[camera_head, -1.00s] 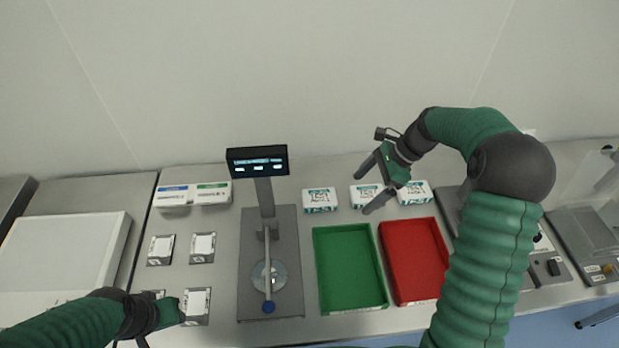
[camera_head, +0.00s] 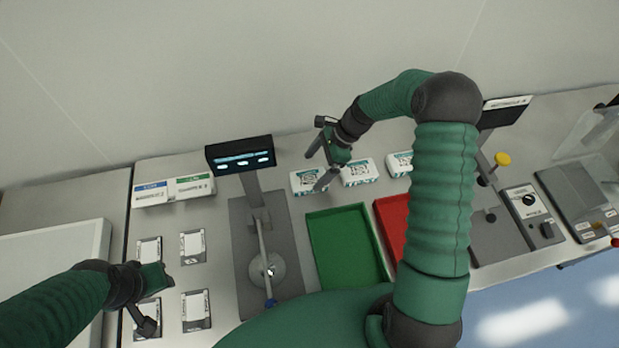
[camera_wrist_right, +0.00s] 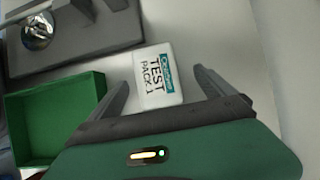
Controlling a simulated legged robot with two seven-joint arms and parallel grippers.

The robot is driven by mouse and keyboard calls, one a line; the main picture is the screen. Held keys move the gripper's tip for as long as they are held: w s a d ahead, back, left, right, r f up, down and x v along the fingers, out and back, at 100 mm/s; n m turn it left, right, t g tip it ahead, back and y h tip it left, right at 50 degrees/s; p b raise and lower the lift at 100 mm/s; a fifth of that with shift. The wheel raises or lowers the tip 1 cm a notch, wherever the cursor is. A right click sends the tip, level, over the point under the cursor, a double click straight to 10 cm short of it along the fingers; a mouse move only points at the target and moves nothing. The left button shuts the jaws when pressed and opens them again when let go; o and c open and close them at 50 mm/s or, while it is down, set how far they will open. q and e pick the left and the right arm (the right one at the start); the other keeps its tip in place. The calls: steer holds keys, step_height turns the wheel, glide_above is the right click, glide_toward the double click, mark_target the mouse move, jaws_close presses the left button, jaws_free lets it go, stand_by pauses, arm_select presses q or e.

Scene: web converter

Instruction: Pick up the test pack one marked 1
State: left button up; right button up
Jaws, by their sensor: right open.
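The test pack marked 1 (camera_wrist_right: 158,78) is a white box with a teal label, lying on the grey bench. In the right wrist view it sits between the two open fingers, and I see no finger touching it. In the head view the pack (camera_head: 302,183) is the leftmost of the row of white packs behind the trays. My right gripper (camera_head: 318,166) is open and empty above it, with a finger partly across the pack. My left gripper (camera_head: 158,300) is at the lower left, over small white-topped packs; its jaws are unclear.
Two more test packs (camera_head: 357,172) (camera_head: 400,163) lie to the right. The green tray (camera_head: 345,245) and red tray (camera_head: 388,222) stand in front. A device with a display (camera_head: 240,154) stands left of the pack.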

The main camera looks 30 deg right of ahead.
mark_target(310, 178)
steer(key=x, duration=0.2)
steer(key=s+p+x, duration=0.1)
steer(key=x, duration=0.1)
steer(key=shift+f, duration=0.1)
steer(key=shift+w+a+f, duration=0.2)
steer(key=shift+a+f, duration=0.1)
steer(key=shift+a, duration=0.1)
steer(key=shift+d, duration=0.1)
steer(key=shift+d, duration=0.15)
steer(key=c, duration=0.5)
steer(key=shift+s, duration=0.1)
steer(key=c, duration=1.1)
